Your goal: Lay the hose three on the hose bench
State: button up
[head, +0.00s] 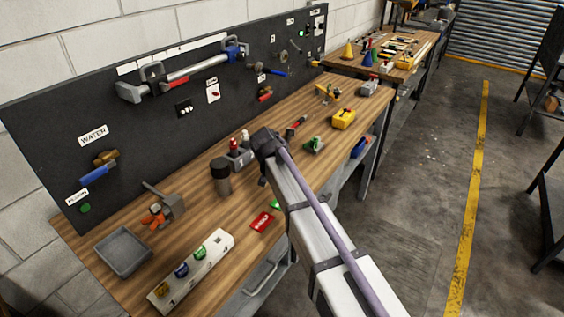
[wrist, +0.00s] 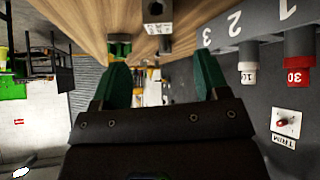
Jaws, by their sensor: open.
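I cannot pick out a hose marked three in either view. In the wrist view, a grey bar (wrist: 262,18) carries the numbers 1, 2 and 3. A red fitting (wrist: 299,65) sits by the 1 and a white fitting (wrist: 248,72) by the 2; I see none by the 3. My gripper (wrist: 163,82) is open, its two green fingers apart with nothing between them. In the head view, my gripper (head: 266,146) is over the wooden bench (head: 290,106), beside a grey holder (head: 241,159) with red and white tops. No bench labelled for hoses can be read.
A dark cylinder (head: 220,177), a red tag (head: 262,222), a level (head: 191,270) and a grey tray (head: 123,251) are near. Further along are a green item (head: 313,145) and a yellow box (head: 343,118). A dark pegboard (head: 130,130) stands behind the bench.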

jog(key=shift+m+t, duration=0.4)
jog(key=shift+m, duration=0.1)
jog(key=b+x, duration=0.4)
jog(key=x, duration=0.1)
jog(key=shift+w+d, duration=0.1)
jog(key=shift+w, duration=0.25)
jog(key=shift+w+r, duration=0.1)
jog(key=b+x, duration=0.4)
jog(key=shift+f, duration=0.45)
jog(key=shift+w+f, duration=0.15)
jog(key=shift+w, duration=0.2)
jog(key=shift+s+r, duration=0.1)
jog(key=shift+r, duration=0.1)
jog(key=c, duration=1.2)
notch_tip(320, 180, up, 10)
jog(key=p, duration=1)
jog(key=shift+c, duration=0.2)
